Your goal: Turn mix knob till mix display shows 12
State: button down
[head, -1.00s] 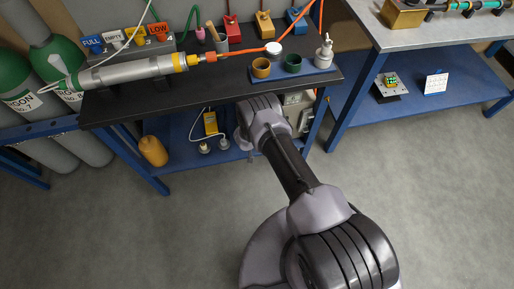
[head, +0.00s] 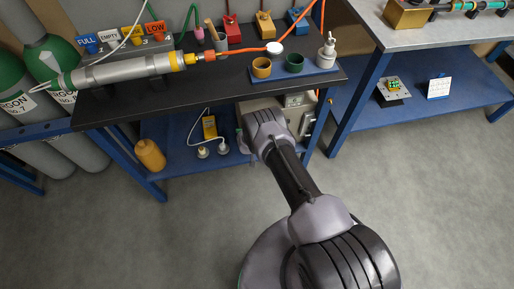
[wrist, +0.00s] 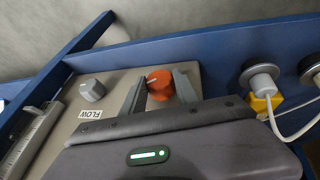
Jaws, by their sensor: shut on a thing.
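An orange-red knob (wrist: 159,84) with a pale pointer line sits on the beige front of a box in the wrist view. Its label is hidden, so I cannot read whether it is the mix knob. My gripper (wrist: 160,88) is shut on this knob, one finger on each side. A grey knob (wrist: 92,90) with a FLOW label (wrist: 90,114) sits to its left, apart from my fingers. In the head view the box (head: 307,121) is on the lower shelf, partly behind my arm. I cannot read any mix display.
The blue lower shelf (head: 178,153) also holds a yellow meter (head: 209,127) and a yellow bottle (head: 150,155). White plugs with cords (wrist: 262,78) are right of the box in the wrist view. The dark bench top (head: 225,75) is above my wrist.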

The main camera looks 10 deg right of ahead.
jog(key=y+p, duration=0.1)
jog(key=p, duration=0.1)
jog(key=y+p, duration=0.1)
jog(key=shift+d+r+m+y, duration=0.25)
jog(key=shift+r+m+y, duration=0.05)
jog(key=shift+d+f+y+p, duration=0.1)
jog(key=shift+y+p, duration=0.6)
jog(key=shift+p, duration=0.4)
jog(key=shift+d+f+m+y, duration=0.1)
jog(key=shift+f+m+y, duration=0.2)
jog(key=shift+y, duration=0.4)
jog(key=shift+d+f+y+b, duration=0.1)
jog(key=shift+y+b, duration=0.55)
jog(key=shift+y, duration=0.05)
jog(key=shift+m+y+b, duration=0.3)
jog(key=shift+y+b, duration=0.5)
jog(key=shift+b, duration=0.05)
